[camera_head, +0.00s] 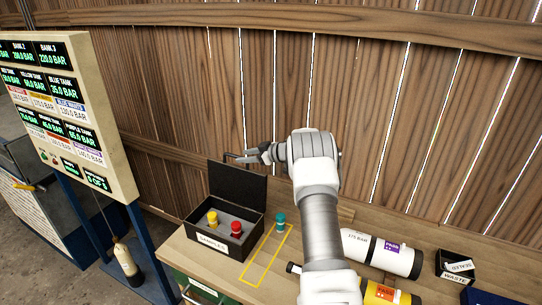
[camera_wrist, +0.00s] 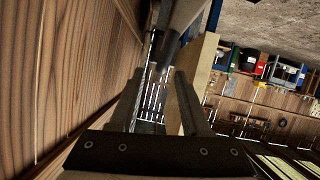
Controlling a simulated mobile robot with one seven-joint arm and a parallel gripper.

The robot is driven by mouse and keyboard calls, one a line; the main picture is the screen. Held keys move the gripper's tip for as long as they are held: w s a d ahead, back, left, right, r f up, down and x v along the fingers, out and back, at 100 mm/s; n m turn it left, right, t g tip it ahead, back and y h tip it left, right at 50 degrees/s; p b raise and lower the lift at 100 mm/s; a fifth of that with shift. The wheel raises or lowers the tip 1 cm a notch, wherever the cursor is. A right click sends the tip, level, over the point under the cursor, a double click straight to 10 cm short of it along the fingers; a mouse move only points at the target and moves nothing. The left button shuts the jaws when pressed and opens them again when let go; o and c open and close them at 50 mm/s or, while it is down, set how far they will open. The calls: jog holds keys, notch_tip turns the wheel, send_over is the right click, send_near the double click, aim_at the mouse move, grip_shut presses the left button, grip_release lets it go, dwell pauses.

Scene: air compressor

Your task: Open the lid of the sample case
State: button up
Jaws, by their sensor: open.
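The sample case (camera_head: 239,247) is a black box with a white label on its front, standing on the wooden bench. Its lid (camera_head: 238,186) stands upright at the back, so the case is open. Inside are a yellow-capped sample (camera_head: 212,218) and a red-capped sample (camera_head: 236,228). My gripper (camera_head: 236,157) is just above the lid's top edge, pointing left; I cannot tell whether it touches the lid. In the wrist view my gripper (camera_wrist: 160,76) has its two fingers apart with nothing clearly between them.
A teal-capped sample (camera_head: 280,222) stands right of the case near a yellow outlined area (camera_head: 262,268). A white cylinder (camera_head: 378,252) and a waste box (camera_head: 457,266) are further right. A plank wall (camera_head: 340,110) rises behind. A gauge board (camera_head: 75,110) stands at left.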

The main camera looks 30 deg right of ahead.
jog(key=b+v, duration=0.1)
jog(key=v, duration=1.1)
jog(key=shift+s+d+b, duration=0.15)
jog(key=shift+s+b, duration=0.2)
jog(key=shift+b, duration=0.05)
jog(key=shift+r, duration=0.2)
notch_tip(320, 180, up, 17)
jog(key=w+a+m+t+h, duration=0.2)
jog(key=m+t+h, duration=0.15)
jog(key=h, duration=0.25)
jog(key=s+a+r+m+h, duration=0.4)
jog(key=s+r+h, duration=0.1)
jog(key=s+r, duration=0.15)
jog(key=s+a+f+g+y, duration=0.1)
jog(key=s+a+f+g, duration=0.2)
jog(key=s+a, duration=0.4)
jog(key=s+a+f+g+y+b, duration=0.1)
jog(key=s+a+f+g, duration=0.2)
jog(key=s, duration=1.4)
jog(key=s+a+f+g+y, duration=0.1)
jog(key=s+a+f+g, duration=0.2)
jog(key=s+a+f, duration=0.3)
jog(key=s+a+m, duration=0.1)
jog(key=s+a, duration=0.3)
jog(key=s, duration=0.2)
jog(key=shift+a+f+y, duration=0.25)
jog(key=shift+a+y, duration=0.05)
jog(key=shift+a, duration=0.05)
